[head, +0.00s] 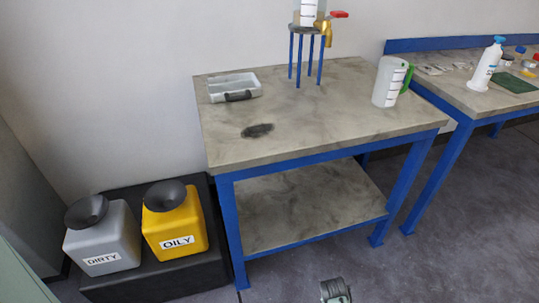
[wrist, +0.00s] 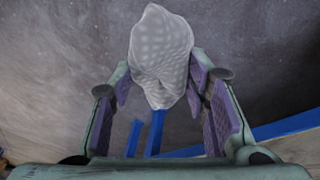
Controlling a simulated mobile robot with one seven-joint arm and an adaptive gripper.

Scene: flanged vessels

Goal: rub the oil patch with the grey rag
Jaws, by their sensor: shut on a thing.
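The oil patch (head: 257,130) is a dark, nearly black smear on the worktable (head: 310,140), towards its left front part. In the wrist view my gripper (wrist: 161,72) is shut on the grey rag (wrist: 160,48). The rag is pale grey, dotted and bunched, and sticks out beyond the fingertips. Behind it the wrist view shows dark floor and blue frame parts, so the rag is away from the patch. The rag does not show in the head view, where only a small part of my arm shows at the bottom edge.
A clear tray (head: 234,88) lies behind the patch. A blue-legged stand (head: 306,55) with a brass tap is at the back, and a jug (head: 391,82) at the right. DIRTY (head: 103,240) and OILY (head: 175,222) containers stand left of the table. Tabletop around the patch is clear.

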